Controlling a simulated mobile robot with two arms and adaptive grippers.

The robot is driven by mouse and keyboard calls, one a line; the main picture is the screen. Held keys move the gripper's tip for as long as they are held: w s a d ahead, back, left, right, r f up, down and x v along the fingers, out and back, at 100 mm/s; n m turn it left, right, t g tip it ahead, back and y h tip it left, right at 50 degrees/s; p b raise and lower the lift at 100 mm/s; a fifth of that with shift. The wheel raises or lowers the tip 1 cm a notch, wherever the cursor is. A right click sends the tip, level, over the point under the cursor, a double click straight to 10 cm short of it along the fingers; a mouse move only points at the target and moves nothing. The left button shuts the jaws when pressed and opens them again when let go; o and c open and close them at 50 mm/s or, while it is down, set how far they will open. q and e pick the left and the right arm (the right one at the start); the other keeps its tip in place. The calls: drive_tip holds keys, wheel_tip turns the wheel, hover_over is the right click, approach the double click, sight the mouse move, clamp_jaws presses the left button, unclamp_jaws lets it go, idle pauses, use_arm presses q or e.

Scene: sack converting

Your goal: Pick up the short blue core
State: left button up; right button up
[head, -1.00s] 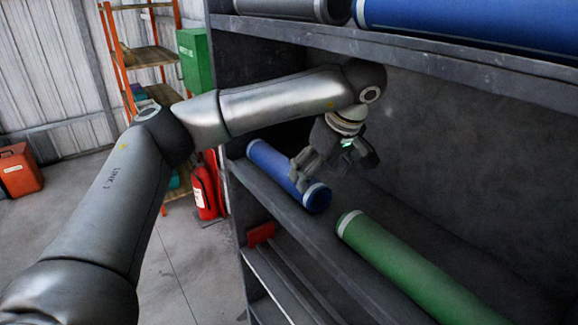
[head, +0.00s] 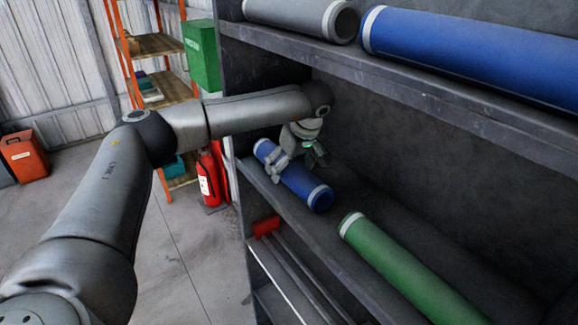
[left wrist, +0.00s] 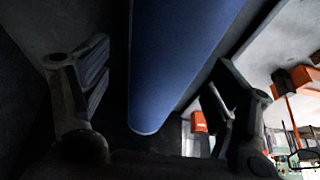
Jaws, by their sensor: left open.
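The short blue core (head: 306,187) lies on the middle shelf at its left end, with pale bands near its ends. My left gripper (head: 294,170) is over the core's middle, with its fingers pointing down. In the left wrist view the blue core (left wrist: 180,60) runs between the two spread fingers of the left gripper (left wrist: 150,100). Both fingers appear apart from the core. The gripper hides part of the core in the head view. My right gripper is not in view.
A green core (head: 405,265) lies on the same shelf to the right. A fire extinguisher (head: 209,180) stands on the floor at left.

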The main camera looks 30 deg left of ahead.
use_arm(q)
drive_tip(key=shift+f, duration=0.2)
drive_tip(key=shift+c, duration=1)
drive_tip(key=c, duration=1)
drive_tip(key=shift+r, duration=0.1)
drive_tip(key=shift+c, duration=1)
drive_tip(key=shift+r, duration=0.1)
